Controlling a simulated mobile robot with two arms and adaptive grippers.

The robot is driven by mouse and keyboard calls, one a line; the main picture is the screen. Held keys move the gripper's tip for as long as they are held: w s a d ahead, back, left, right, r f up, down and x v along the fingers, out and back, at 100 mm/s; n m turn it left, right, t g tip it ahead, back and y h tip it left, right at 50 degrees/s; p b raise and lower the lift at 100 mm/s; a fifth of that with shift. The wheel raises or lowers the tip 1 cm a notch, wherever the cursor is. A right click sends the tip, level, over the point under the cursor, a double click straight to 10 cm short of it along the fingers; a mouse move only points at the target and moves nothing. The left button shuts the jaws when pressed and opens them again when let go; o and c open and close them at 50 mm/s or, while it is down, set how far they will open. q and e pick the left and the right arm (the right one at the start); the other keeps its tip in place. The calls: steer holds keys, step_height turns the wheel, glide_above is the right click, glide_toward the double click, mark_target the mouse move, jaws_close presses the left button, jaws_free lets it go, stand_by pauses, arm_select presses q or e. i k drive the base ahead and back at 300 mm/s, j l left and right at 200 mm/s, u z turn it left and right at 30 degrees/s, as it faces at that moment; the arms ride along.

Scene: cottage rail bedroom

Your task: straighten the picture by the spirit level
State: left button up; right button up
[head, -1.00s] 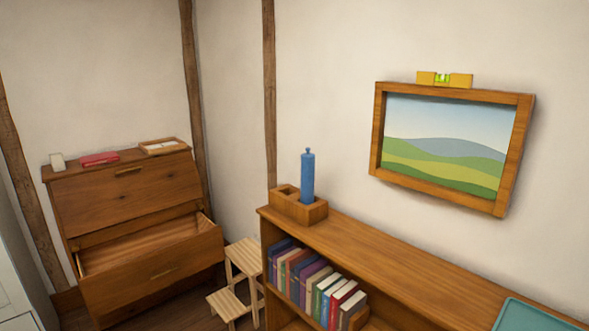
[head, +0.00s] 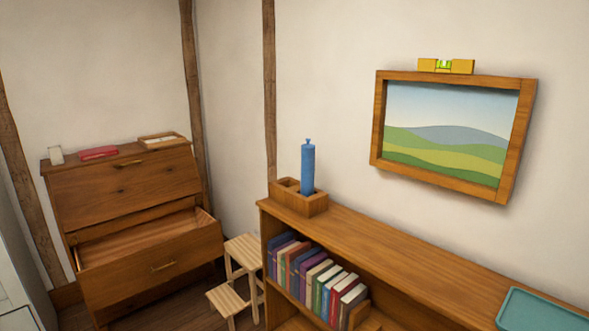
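The framed picture (head: 455,77) of green hills under a blue sky hangs on the wall at the right. Its top edge slopes slightly down to the right in this angled view, so I cannot tell how much of that is real tilt. The yellow spirit level (head: 430,65) sits along the top of the frame, left of its middle. It has a green vial, and the bubble is too small to read. Neither of my grippers is in view.
A low bookcase (head: 400,247) stands below the picture, bearing a wooden block (head: 287,200) with a blue cylinder (head: 307,168) and a teal tray (head: 540,312). A small step stool (head: 240,250) and a bureau (head: 125,190) with an open drawer (head: 155,262) stand left.

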mark_target(466, 134)
steer(key=i+l+z, duration=0.45)
steer(key=i+l, duration=0.35)
steer(key=i, duration=0.15)
